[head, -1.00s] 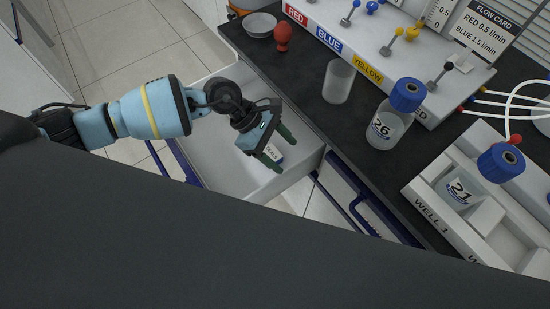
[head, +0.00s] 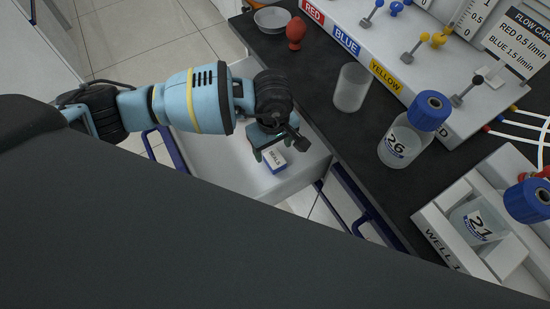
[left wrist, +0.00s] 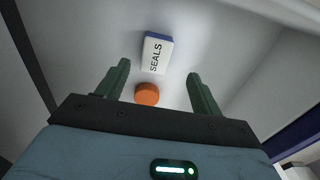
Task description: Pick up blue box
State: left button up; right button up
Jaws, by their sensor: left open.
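The blue box (head: 274,159) lies in the open white drawer. It has a white top with the word SEALS and blue sides. It also shows in the left wrist view (left wrist: 157,53), just beyond the fingertips. My left gripper (head: 276,152) reaches down into the drawer, open, with its fingers by the box in the head view. In the left wrist view the open gripper (left wrist: 158,78) holds nothing. An orange round cap (left wrist: 147,94) lies between the fingers' outlines, nearer to me than the box. My right gripper is not in view.
The white drawer (head: 215,165) has raised walls around the box. The dark worktop (head: 325,125) beside it bears a clear cup (head: 352,88), bottle 26 (head: 400,140), a red bulb (head: 296,33) and a metal bowl (head: 272,19). Bottle 21 (head: 478,222) sits in a white well rack (head: 433,223).

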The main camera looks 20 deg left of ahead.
aim_at(275, 158)
pick_arm(q)
jog(key=shift+w+f, duration=0.15)
jog(key=shift+f, duration=1.65)
jog(key=shift+w+f, duration=0.15)
jog(key=shift+f, duration=1.65)
jog(key=c, duration=1.1)
notch_tip(275, 158, up, 18)
jog(key=shift+r, duration=0.1)
